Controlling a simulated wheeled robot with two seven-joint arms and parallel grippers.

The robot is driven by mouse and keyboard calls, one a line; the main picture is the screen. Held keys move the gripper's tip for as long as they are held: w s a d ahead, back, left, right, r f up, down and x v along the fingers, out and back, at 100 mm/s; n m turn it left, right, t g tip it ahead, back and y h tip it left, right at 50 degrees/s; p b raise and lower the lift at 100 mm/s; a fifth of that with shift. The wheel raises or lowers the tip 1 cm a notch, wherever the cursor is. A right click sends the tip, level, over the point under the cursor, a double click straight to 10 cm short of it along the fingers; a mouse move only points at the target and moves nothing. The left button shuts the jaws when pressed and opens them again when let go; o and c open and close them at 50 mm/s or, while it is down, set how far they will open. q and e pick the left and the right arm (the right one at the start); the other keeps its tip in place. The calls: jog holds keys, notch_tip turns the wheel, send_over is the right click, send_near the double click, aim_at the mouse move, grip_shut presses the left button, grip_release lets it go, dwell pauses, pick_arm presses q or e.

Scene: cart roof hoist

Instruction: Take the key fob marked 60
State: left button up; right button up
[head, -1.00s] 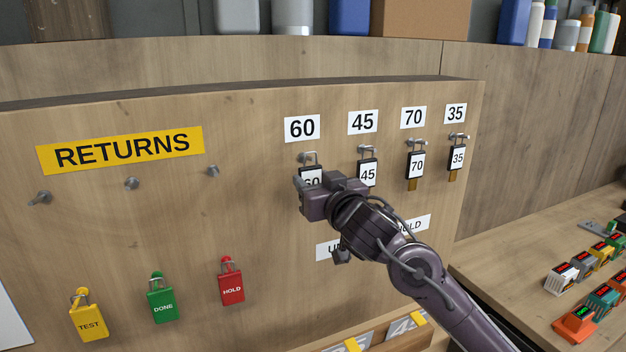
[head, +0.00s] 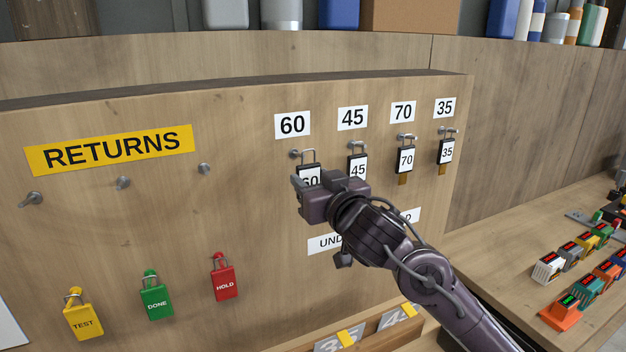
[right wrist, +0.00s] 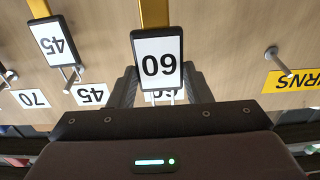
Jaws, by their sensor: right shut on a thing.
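The key fob marked 60 (head: 309,173) is black with a white face and a wire loop at its top. My right gripper (head: 305,185) is shut on it, and its body hides the fob's lower part in the head view. In the right wrist view the fob (right wrist: 158,62) appears upside down between my fingers. The loop is close to the hook (head: 295,154) under the 60 label (head: 292,124); I cannot tell whether it still hangs on the hook. My left gripper is not in view.
Fobs 45 (head: 358,168), 70 (head: 406,158) and 35 (head: 447,150) hang to the right. Yellow (head: 83,318), green (head: 157,300) and red (head: 224,282) tags hang at lower left. The hooks under the RETURNS sign (head: 109,151) are bare.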

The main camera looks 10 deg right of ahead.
jog(key=s, duration=0.2)
jog(key=s+d, duration=0.1)
jog(key=s, duration=0.2)
jog(key=shift+p, duration=0.4)
